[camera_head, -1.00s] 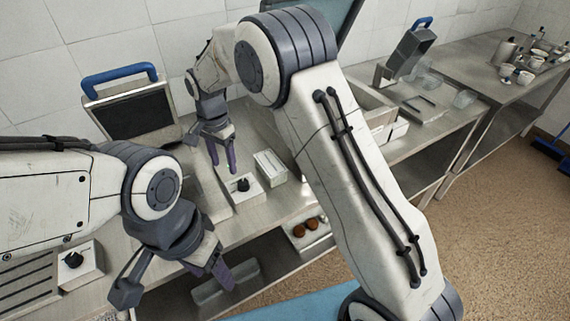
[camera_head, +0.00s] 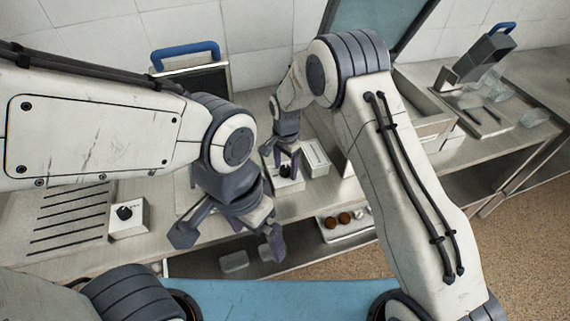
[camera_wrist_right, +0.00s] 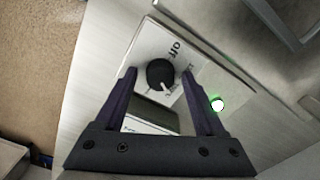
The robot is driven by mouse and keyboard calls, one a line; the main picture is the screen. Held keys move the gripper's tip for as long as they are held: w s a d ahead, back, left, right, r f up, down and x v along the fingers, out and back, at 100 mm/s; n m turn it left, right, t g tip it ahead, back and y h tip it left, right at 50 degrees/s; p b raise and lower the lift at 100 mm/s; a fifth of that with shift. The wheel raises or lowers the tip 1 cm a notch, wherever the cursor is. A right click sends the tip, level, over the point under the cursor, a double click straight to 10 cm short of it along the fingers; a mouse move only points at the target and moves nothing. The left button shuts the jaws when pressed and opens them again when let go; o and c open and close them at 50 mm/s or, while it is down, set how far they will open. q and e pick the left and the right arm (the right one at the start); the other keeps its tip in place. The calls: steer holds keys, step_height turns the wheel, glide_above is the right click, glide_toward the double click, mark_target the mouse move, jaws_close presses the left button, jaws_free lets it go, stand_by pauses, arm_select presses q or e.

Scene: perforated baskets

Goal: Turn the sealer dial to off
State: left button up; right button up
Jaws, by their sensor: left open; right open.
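A white box with a black dial (camera_head: 286,171) sits on the counter in the head view. In the right wrist view the black dial (camera_wrist_right: 160,73) has a white pointer mark, and the box's printed label (camera_wrist_right: 152,42) is partly readable. My right gripper (camera_head: 283,158) is open above this box. In its wrist view, the right gripper's fingertips (camera_wrist_right: 159,73) lie on either side of the dial; I cannot tell whether they touch it. My left gripper (camera_head: 257,234) is open and empty, in front of the counter's front edge.
Another white box with a black dial (camera_head: 124,212) stands beside a slotted panel (camera_head: 62,220) at the left. A blue-handled device (camera_head: 186,56) stands behind. A green light (camera_wrist_right: 217,104) glows beside the label. A shelf lies below the counter.

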jaws_close()
